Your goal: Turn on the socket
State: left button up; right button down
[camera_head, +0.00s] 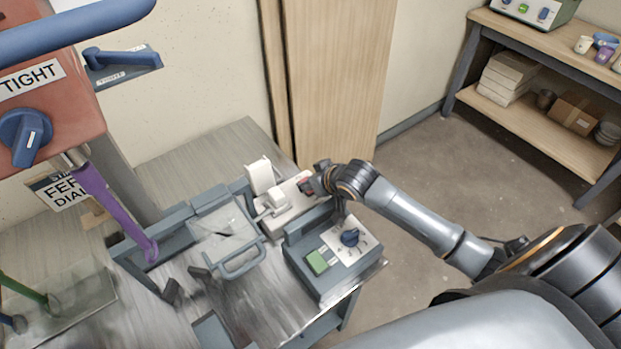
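A white power socket (299,196) lies at the back right edge of the grey table, with white plugs on its left part and a small red switch (306,186) at its right end. My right gripper (316,183) reaches in from the right, with its tips at or just over the red switch. I cannot tell whether they touch it. The gripper partly covers that end of the socket. Its fingers are too small and dark to tell open from shut. My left gripper is not in view.
A grey control box (322,285) with a green button and blue knob stands just in front of the socket. A clamp frame (222,225) stands left of it. A wooden panel (330,80) rises behind. A red unit with blue handles hangs at upper left.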

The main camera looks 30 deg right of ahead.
jog(key=shift+w+f, duration=0.1)
jog(key=shift+f, duration=0.3)
dwell(0.5)
jog(key=shift+w+a+r+p, duration=0.15)
jog(key=shift+w+r+p, duration=0.1)
jog(key=shift+w+p, duration=0.35)
jog(key=shift+w, duration=0.1)
jog(key=shift+r, duration=0.15)
jog(key=shift+r, duration=0.2)
jog(key=r+p, duration=0.2)
jog(key=p, duration=0.1)
jog(key=r+p, duration=0.2)
jog(key=shift+s, duration=0.25)
jog(key=shift+s+b, duration=0.3)
jog(key=shift+s, duration=0.55)
jog(key=f+v, duration=0.1)
jog(key=v, duration=0.7)
jog(key=shift+s+d, duration=0.3)
jog(key=shift+s, duration=0.25)
